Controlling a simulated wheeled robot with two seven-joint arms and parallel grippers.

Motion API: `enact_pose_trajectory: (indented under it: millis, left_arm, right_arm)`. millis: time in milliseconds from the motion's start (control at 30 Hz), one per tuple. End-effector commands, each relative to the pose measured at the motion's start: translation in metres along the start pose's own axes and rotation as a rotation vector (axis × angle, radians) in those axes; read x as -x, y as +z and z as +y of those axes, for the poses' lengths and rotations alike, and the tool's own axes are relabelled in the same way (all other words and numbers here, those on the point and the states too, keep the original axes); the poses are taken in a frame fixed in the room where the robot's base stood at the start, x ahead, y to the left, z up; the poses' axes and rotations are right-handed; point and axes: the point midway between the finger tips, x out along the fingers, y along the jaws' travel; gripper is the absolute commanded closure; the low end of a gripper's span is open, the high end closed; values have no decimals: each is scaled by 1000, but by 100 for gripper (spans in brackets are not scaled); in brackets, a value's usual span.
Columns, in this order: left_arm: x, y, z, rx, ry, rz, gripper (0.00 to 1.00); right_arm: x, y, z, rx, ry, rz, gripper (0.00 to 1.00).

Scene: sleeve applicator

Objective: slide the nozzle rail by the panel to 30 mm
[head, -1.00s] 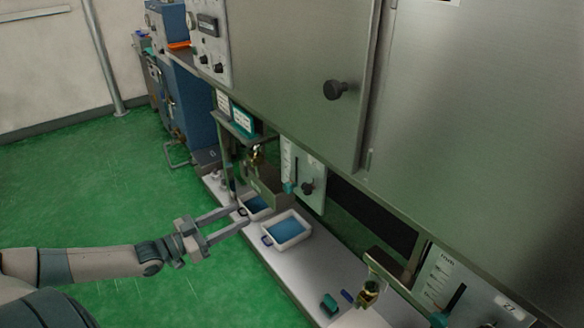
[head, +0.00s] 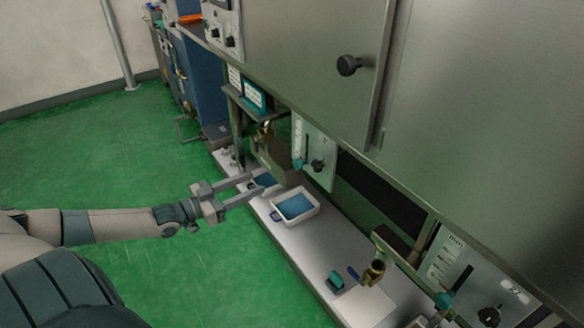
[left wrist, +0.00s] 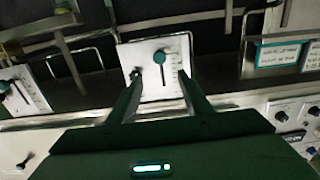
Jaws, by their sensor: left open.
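The panel (head: 325,152) is a pale plate with a scale, a slot, a teal slider knob (head: 298,164) and a black knob (head: 318,166). In the left wrist view the panel (left wrist: 151,85) appears upside down, with the teal knob (left wrist: 159,57) at the upper end of its slot in that picture. The scale is too small to read. A brass nozzle (head: 265,130) hangs left of the panel in the head view. My left gripper (head: 256,184) is open and empty, short of the panel; its fingers (left wrist: 159,75) frame the panel in the wrist view. My right gripper is out of view.
A white tray with blue contents (head: 312,216) stands on the bench below the panel, with another beside the fingertips. A second scale panel (head: 443,258) and brass nozzle (head: 375,272) are at right. A metal cabinet (head: 295,60) overhangs. Green floor is clear at left.

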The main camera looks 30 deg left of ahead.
Motion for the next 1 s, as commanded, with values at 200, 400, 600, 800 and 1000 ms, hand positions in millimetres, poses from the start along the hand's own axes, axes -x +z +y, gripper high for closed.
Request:
enact_pose_trajectory:
  millis: [200, 400, 600, 800, 1000]
  left_arm:
    - [-24, 0, 0, 0, -1, 4, 55]
    - [-46, 0, 0, 1, -1, 3, 55]
    - [-69, -1, 0, 0, 0, 4, 55]
    - [-92, -1, 0, 0, 1, 4, 55]
    - [-115, -1, 0, 0, 0, 4, 55]
  right_arm:
    - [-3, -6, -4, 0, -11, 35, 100]
    - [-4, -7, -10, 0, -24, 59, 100]
    - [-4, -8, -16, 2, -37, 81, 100]
    - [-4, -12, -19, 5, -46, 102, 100]
    - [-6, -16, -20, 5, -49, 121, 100]
